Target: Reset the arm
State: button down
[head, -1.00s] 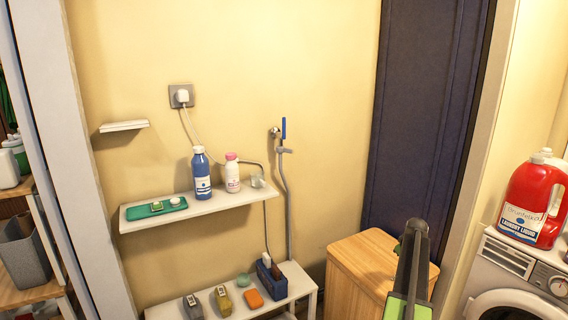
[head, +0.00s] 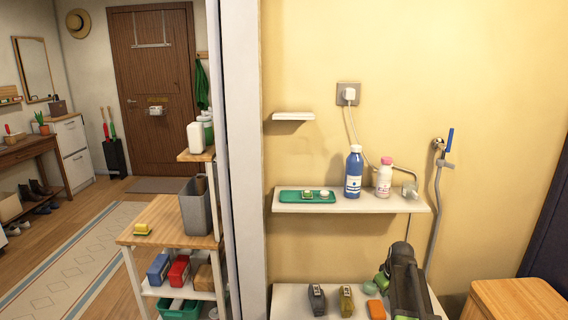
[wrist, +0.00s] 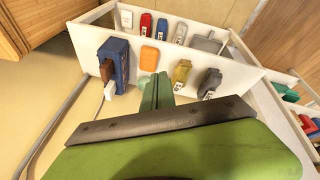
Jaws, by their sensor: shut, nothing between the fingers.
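My gripper (head: 402,262) is dark with green parts and shows at the lower right of the head view, in front of the low white shelf (head: 290,298). It is shut and empty. It hides part of that shelf's right side. In the wrist view, a green surface with a dark bar fills the bottom, and the low shelf's items lie beyond it. These include a blue holder (wrist: 115,62), an orange sponge (wrist: 149,56), a yellow item (wrist: 181,73) and a dark grey item (wrist: 210,82).
A wall shelf (head: 410,207) holds a blue bottle (head: 354,172), a white bottle with pink cap (head: 384,178) and a green tray (head: 290,196). A wooden cabinet (head: 520,298) stands at right. A white wall edge (head: 240,150) divides off the hallway, with open floor (head: 130,187) and a rack (head: 165,232).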

jog(key=s+a+f+g+y, duration=0.1)
jog(key=s+a, duration=0.4)
jog(key=a, duration=0.6)
jog(key=s+a+g, duration=0.1)
jog(key=s+a, duration=0.5)
jog(key=a, duration=0.5)
jog(key=s+m+g, duration=0.2)
jog(key=s+m, duration=0.1)
jog(key=s, duration=0.4)
notch_tip(320, 180, up, 13)
jog(key=m+p, duration=0.1)
jog(key=p, duration=1.2)
jog(key=shift+w+d+p, duration=0.15)
jog(key=shift+d+p, duration=0.2)
